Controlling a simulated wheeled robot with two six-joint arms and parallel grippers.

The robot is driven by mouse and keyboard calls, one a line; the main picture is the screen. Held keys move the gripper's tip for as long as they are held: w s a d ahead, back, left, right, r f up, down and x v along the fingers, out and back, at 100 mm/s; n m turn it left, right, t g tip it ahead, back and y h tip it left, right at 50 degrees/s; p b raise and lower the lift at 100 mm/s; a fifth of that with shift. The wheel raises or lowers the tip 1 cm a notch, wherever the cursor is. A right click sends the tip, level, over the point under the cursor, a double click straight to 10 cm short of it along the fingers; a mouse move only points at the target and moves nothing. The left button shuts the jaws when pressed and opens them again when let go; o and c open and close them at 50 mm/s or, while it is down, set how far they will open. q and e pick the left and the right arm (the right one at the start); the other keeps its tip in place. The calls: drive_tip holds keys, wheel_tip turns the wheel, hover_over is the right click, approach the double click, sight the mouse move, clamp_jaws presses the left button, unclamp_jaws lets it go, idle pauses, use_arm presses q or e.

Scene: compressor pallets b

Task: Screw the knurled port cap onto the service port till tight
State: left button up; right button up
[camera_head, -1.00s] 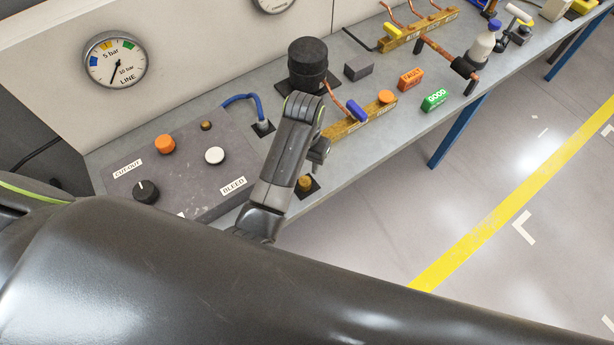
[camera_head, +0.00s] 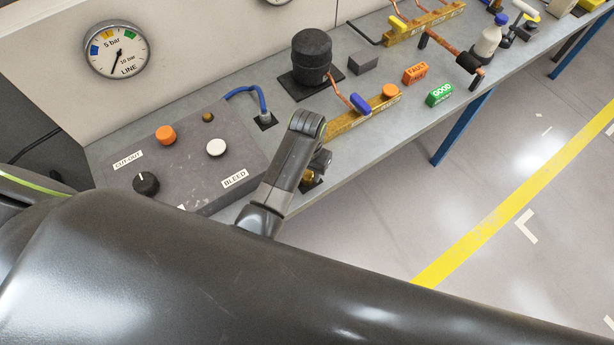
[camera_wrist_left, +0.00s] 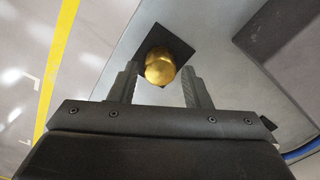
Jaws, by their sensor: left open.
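A round brass piece (camera_head: 308,175), which looks like the port cap, stands on a small dark square plate at the bench's front edge. In the left wrist view the brass piece (camera_wrist_left: 160,67) sits over the dark plate (camera_wrist_left: 172,40). I cannot make out knurling, or a separate service port beneath it. My left gripper (camera_head: 318,167) is over it in the head view, partly hiding it. In the left wrist view the gripper (camera_wrist_left: 160,82) is open, its fingertips on either side of the brass piece with gaps to both. My right gripper is not in view.
A grey control box (camera_head: 190,185) with knobs stands left of my left gripper. A brass-coloured bar (camera_head: 350,120) with an orange cap (camera_head: 390,91) and a black compressor (camera_head: 312,55) are behind. A blue hose (camera_head: 245,91) ends near the box. The floor right of the bench is clear.

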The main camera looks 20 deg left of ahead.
sight(307, 174)
use_arm(q)
drive_tip(key=c, duration=0.7)
drive_tip(key=shift+r+p, duration=0.85)
drive_tip(key=shift+r, duration=1.7)
drive_tip(key=shift+w+r, duration=0.1)
